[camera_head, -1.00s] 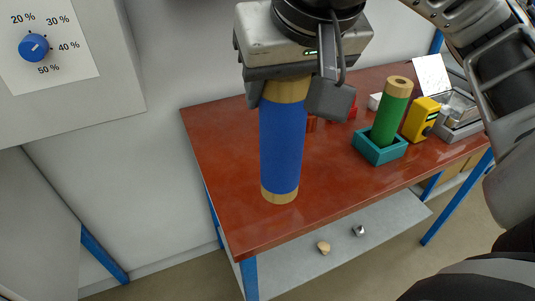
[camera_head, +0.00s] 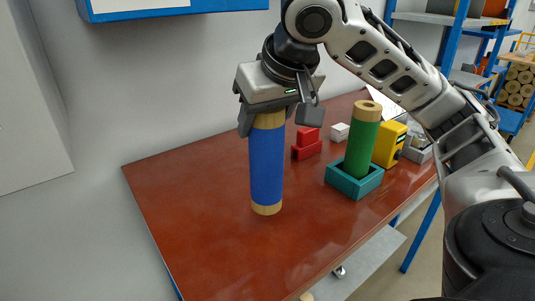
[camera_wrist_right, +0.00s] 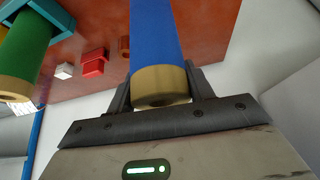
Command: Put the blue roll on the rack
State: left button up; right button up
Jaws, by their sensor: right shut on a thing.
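The blue roll (camera_head: 267,165) has tan ends and hangs upright from my right gripper (camera_head: 276,112). The gripper is shut on its upper tan end, which also shows in the right wrist view between the fingers (camera_wrist_right: 160,88). The roll's lower end is over the left part of the red-brown table (camera_head: 190,215); I cannot tell whether it touches the top. A blue rack (camera_head: 488,45) with shelves is at the far right in the head view. My left gripper is not in view.
A green roll (camera_head: 362,145) stands in a teal square holder (camera_head: 354,182) right of the blue roll. Behind are red blocks (camera_head: 306,145), a small white block (camera_head: 340,132) and a yellow device (camera_head: 389,145). The table's left part is clear. A blue-edged box (camera_head: 180,8) is on the wall above.

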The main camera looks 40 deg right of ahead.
aim_at(267, 161)
jog(key=shift+w+d+f, duration=0.2)
jog(key=shift+d+f, duration=0.25)
jog(key=shift+f, duration=0.1)
jog(key=shift+f+b, duration=0.65)
jog(key=shift+f, duration=0.95)
jog(key=o, duration=1.6)
jog(key=shift+f, duration=0.15)
